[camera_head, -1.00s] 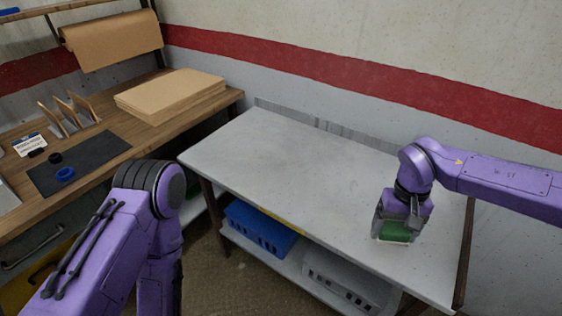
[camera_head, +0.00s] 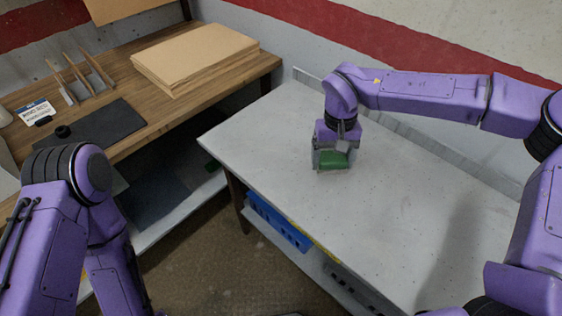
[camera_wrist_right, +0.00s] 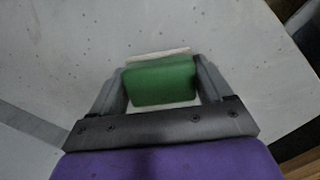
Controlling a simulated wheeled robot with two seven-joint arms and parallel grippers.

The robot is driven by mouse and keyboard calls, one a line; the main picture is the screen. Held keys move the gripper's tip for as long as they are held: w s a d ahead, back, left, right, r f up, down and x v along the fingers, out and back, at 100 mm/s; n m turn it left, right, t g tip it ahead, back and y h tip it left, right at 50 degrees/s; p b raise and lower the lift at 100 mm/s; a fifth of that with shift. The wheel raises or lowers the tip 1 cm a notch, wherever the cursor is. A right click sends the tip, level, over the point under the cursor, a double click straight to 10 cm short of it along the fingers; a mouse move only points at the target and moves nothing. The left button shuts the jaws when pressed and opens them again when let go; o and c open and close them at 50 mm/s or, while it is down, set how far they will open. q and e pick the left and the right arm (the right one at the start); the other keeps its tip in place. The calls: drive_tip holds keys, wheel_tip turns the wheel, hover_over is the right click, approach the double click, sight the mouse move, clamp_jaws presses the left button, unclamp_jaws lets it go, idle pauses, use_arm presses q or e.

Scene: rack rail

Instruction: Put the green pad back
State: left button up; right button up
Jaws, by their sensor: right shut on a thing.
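The green pad (camera_head: 333,160) is held in my right gripper (camera_head: 332,165), over the grey-white table. In the right wrist view the green pad (camera_wrist_right: 161,80) sits between the two fingers of the right gripper (camera_wrist_right: 162,84), with a pale edge showing along its far and near sides. Whether the pad touches the table or hangs just above it, I cannot tell. My left arm shows at the lower left of the head view, but its gripper is not in view.
The grey-white table (camera_head: 410,215) is otherwise bare on top. A blue crate (camera_head: 280,222) sits on its lower shelf. A wooden bench (camera_head: 185,105) on the left carries stacked cardboard (camera_head: 195,55), a dark mat (camera_head: 100,130) and upright dividers (camera_head: 80,75). A wall runs behind.

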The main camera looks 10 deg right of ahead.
drive_tip(key=s+a+r+m+t+b, duration=0.15)
drive_tip(key=a+m, duration=0.25)
drive_tip(key=m, duration=0.6)
drive_tip(key=a+r+m+b, duration=0.2)
drive_tip(key=a+m+b, duration=0.15)
drive_tip(key=m, duration=0.75)
drive_tip(key=s+a+r+m+t+b, duration=0.15)
drive_tip(key=a+m, duration=0.25)
drive_tip(key=m, duration=0.6)
drive_tip(key=m+h, duration=0.1)
drive_tip(key=m, duration=1.3)
hover_over(309, 175)
drive_tip(key=shift+g, duration=0.4)
drive_tip(key=f, duration=0.8)
drive_tip(key=shift+a+f, duration=0.2)
wheel_tip(309, 175, down, 3)
drive_tip(key=shift+r, duration=0.1)
